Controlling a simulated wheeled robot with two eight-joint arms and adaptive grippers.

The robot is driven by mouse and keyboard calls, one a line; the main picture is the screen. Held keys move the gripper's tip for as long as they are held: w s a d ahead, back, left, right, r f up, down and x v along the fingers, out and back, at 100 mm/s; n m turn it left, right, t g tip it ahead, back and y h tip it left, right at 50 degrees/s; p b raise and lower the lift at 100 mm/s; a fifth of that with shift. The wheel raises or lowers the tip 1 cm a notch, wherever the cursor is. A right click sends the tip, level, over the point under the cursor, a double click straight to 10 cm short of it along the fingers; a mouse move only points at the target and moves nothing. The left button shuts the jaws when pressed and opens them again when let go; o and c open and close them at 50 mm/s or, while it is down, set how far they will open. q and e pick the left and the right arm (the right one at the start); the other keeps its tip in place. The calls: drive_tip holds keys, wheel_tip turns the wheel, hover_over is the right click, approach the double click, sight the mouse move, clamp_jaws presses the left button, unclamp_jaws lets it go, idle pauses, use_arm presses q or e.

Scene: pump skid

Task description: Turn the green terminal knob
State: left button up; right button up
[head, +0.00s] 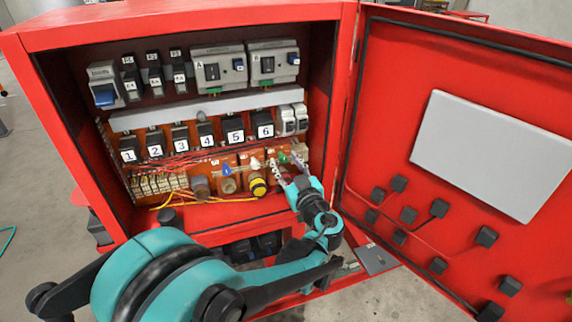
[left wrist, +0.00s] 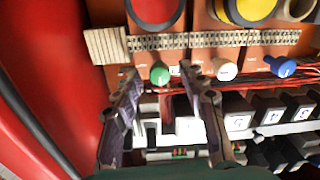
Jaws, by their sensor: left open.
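The green terminal knob (left wrist: 159,74) is a small round knob on the orange panel. In the left wrist view it appears in the gap between the tips of my left gripper (left wrist: 161,84), which is open with a finger on either side. No contact shows, and I cannot tell the depth left between tips and knob. In the head view the green knob (head: 283,158) shows just beyond the fingers of my left gripper (head: 288,167), at the right of the lower row. My right gripper is not in view.
A white knob (left wrist: 226,70) and a blue knob (left wrist: 284,66) sit beside the green one. Red wires and numbered black breakers (head: 235,130) are close by. The red cabinet door (head: 400,200) stands open at the right, and the cabinet side wall is near.

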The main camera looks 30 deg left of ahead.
use_arm(q)
clamp_jaws()
drive_tip(key=shift+m, duration=0.3)
drive_tip(key=m, duration=0.4)
drive_tip(key=m+b, duration=0.1)
drive_tip(key=m, duration=0.3)
drive_tip(key=shift+m, duration=0.3)
drive_tip(key=m, duration=0.4)
drive_tip(key=shift+m, duration=0.3)
drive_tip(key=m, duration=0.4)
drive_tip(key=shift+f, duration=0.1)
drive_tip(key=shift+m+t, duration=0.3)
drive_tip(key=shift+m, duration=0.1)
